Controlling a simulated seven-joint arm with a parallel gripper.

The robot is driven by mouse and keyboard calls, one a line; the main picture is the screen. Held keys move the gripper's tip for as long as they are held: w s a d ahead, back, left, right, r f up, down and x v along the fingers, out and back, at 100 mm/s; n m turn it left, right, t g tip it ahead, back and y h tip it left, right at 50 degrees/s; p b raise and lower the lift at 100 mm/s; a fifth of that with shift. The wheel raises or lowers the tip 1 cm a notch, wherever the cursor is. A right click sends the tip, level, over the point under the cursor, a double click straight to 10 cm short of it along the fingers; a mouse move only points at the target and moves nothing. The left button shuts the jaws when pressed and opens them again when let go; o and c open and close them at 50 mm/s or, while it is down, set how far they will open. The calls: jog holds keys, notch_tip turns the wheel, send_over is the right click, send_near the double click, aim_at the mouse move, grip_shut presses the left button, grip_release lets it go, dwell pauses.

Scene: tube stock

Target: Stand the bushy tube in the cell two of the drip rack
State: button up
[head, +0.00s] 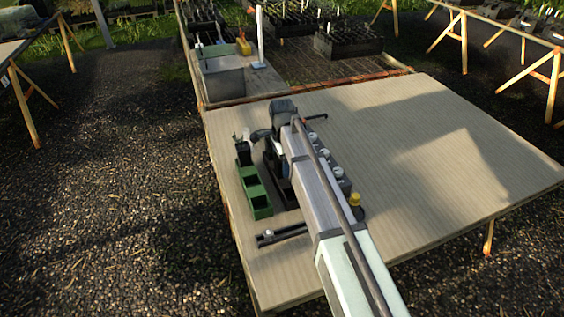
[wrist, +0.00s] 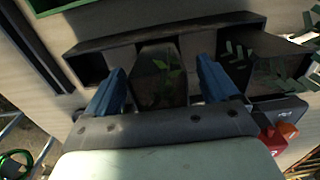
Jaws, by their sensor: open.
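My gripper (wrist: 161,72) is open in the wrist view, its blue fingers on either side of a dark tube (wrist: 158,92) with a small green seedling. Whether the fingers touch it is unclear. The tube is at a black rack (wrist: 103,45) with square cells. A leafier plant (wrist: 238,56) shows just right of the fingers; I cannot tell which plant is the bushy tube. In the head view my gripper is over the black rack, mostly hidden by my arm. A green rack (head: 260,206) with cells stands to its left; which rack is the drip rack is unclear.
Several pale-capped items (head: 337,171) and a yellow-topped one (head: 355,199) stand right of my arm. A dark rail (head: 280,235) lies at the near left. The right of the table (head: 440,190) is clear. In the wrist view an orange-red part (wrist: 285,131) is at right.

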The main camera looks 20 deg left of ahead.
notch_tip(320, 180, up, 14)
jog(key=shift+f, duration=0.15)
dwell(0.4)
dwell(0.4)
